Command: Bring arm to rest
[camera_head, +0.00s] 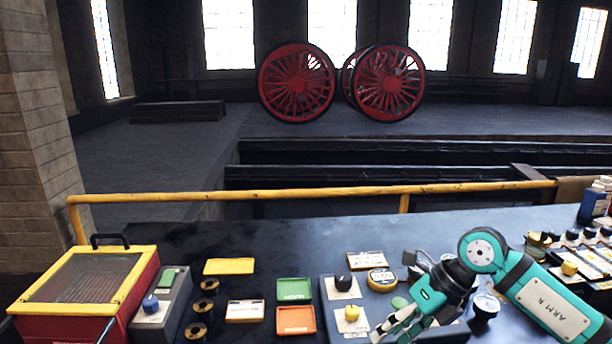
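My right arm (545,300), teal and black and marked "ARM R", reaches in from the right over the bench. It is bent at a round joint, and its hand points down and to the left. My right gripper (390,334) is at the bottom edge, over the right side of the grey control panel. Its pale fingers look spread apart with nothing between them; their tips are small and partly cut by the frame edge. I cannot tell whether they touch the panel. My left gripper is not in view.
The panel (330,291) carries a black knob (343,282) and a yellow knob (351,312). Green (294,290) and orange (296,320) trays lie left of it. A red box with a yellow-framed lid (147,257) stands far left. A yellow rail (300,193) runs behind the bench.

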